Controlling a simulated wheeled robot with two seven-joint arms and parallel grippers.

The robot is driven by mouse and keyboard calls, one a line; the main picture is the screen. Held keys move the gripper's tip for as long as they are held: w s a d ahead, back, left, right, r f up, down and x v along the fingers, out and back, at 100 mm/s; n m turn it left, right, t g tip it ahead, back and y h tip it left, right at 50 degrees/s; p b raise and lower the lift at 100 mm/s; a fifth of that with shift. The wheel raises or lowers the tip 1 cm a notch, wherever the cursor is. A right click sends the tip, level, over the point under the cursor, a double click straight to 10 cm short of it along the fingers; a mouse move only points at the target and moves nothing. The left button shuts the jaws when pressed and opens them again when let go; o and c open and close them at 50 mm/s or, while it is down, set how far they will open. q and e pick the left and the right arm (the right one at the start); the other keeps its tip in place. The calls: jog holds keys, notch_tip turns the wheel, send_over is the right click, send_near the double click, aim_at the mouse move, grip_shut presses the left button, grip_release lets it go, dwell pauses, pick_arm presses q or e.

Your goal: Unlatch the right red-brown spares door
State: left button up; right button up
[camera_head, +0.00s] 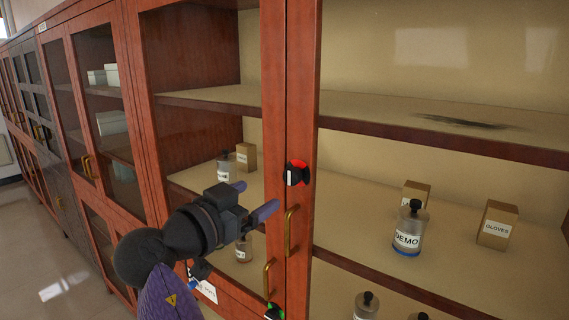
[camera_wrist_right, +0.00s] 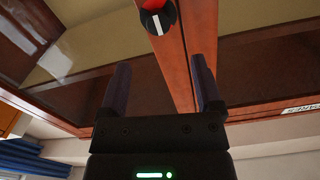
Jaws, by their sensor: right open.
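The red-brown spares cabinet has two glazed doors that look shut and meet at narrow stiles. On the right door's stile (camera_head: 303,120) sits a black latch knob (camera_head: 297,174) with a white mark and red showing behind it. The knob also shows at the top of the right wrist view (camera_wrist_right: 158,18). A brass handle (camera_head: 291,231) is below it on the same door. My right gripper (camera_head: 258,197) is open and empty, left of and a little below the knob, apart from it. In the right wrist view, the knob lies beyond the fingertips. My left gripper is not in view.
The left door carries another brass handle (camera_head: 268,279), a knob with green (camera_head: 275,311) and a white label (camera_head: 204,288). Behind the glass stand a DEMO bottle (camera_head: 409,232) and a GLOVES box (camera_head: 497,225). More cabinets line the left; open floor (camera_head: 60,270) lies before them.

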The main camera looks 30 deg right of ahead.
aim_at(289, 178)
jog(key=p+x, duration=0.4)
jog(key=x, duration=0.5)
jog(key=shift+d, duration=0.25)
grip_shut()
